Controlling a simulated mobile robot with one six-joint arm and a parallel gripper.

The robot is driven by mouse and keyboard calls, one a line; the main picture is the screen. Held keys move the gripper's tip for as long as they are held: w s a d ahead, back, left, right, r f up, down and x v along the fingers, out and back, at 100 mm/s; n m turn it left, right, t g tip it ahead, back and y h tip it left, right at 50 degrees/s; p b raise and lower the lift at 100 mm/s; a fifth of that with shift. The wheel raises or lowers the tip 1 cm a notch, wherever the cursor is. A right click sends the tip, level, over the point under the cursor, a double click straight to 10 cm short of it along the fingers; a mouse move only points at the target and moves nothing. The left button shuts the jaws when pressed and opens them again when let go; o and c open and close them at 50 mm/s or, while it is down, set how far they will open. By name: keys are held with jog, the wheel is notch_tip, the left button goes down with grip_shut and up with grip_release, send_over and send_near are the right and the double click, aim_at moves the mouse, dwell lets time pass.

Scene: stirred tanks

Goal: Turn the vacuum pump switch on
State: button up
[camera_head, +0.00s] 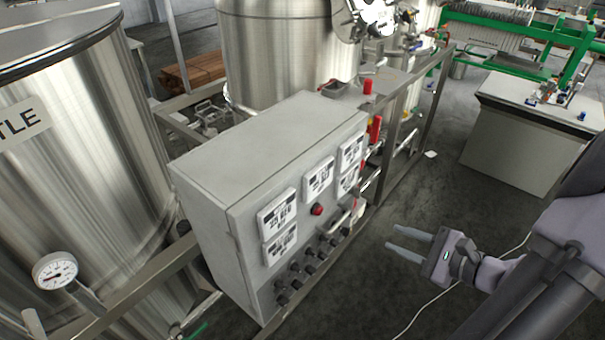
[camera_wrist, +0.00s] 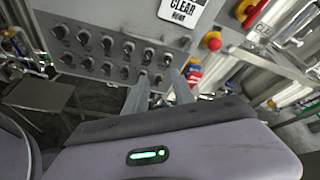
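A grey control cabinet (camera_head: 262,160) stands in the middle of the head view. Black rotary switches (camera_head: 295,278) line the lower part of its front panel. The wrist view shows the panel with two rows of black switches (camera_wrist: 107,69), and I cannot read which belongs to the vacuum pump. My gripper (camera_head: 392,238) is to the right of the panel, apart from it. Its two fingers are spread with nothing between them. In the wrist view the fingertips (camera_wrist: 159,75) overlap the lower right of the switch rows; contact is not visible.
A red button (camera_head: 317,209) and several white displays (camera_head: 278,214) sit above the switches. The wrist view shows a red-and-yellow button (camera_wrist: 212,41). Steel tanks (camera_head: 85,140) stand left and behind. Floor around my gripper is clear, except a thin white cable (camera_head: 430,301).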

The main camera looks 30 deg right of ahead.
aim_at(352, 215)
jog(key=shift+m+t+h, duration=0.3)
jog(key=shift+m+h, duration=0.1)
jog(key=shift+m, duration=0.1)
jog(key=b+x, duration=0.1)
jog(key=x, duration=0.4)
jog(key=d+f+b+x, duration=0.1)
jog(key=x, duration=0.5)
jog(key=b+x, duration=0.1)
jog(key=x, duration=0.4)
jog(key=shift+d+f, duration=0.25)
grip_shut()
